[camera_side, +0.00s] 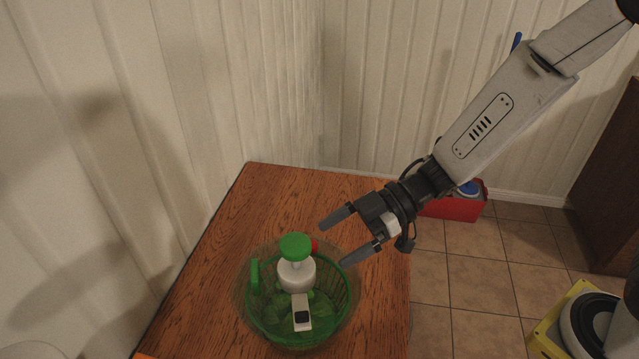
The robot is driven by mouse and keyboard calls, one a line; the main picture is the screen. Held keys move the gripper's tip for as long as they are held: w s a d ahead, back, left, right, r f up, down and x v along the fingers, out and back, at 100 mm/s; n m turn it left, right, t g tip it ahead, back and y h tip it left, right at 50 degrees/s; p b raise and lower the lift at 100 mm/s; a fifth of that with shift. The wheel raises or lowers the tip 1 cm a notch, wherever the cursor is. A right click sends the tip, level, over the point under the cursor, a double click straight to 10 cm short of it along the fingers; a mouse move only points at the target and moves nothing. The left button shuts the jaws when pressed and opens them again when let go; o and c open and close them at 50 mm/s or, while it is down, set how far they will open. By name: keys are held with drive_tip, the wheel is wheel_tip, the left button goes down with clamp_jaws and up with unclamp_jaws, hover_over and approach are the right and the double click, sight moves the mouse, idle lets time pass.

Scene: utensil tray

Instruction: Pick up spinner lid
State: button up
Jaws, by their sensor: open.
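A salad spinner stands on the wooden table. Its lid (297,274) has a green knob (295,246) on a white centre post, with a green handle (255,277) at the left and a white piece with a dark square (301,312) at the front. The lid appears to sit on the clear bowl (351,315) with the green basket inside; its clear edge is hard to tell from the bowl. My gripper (330,245) is open and empty, above and to the right of the knob, with its fingers pointing left. It appears apart from the lid.
The wooden table (215,240) is bare around the bowl, with a ribbed wall along its left and back. A small red thing (314,245) shows beside the knob. A red box (455,208) stands on the tiled floor beyond the table.

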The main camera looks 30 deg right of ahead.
sight(298, 265)
drive_tip(key=shift+s+a, duration=0.15)
drive_tip(key=shift+x, duration=1.3)
drive_tip(key=shift+x, duration=2.6)
drive_tip(key=shift+s+r, duration=0.1)
drive_tip(key=c, duration=1.3)
drive_tip(key=shift+r, duration=0.25)
drive_tip(key=shift+r, duration=4.85)
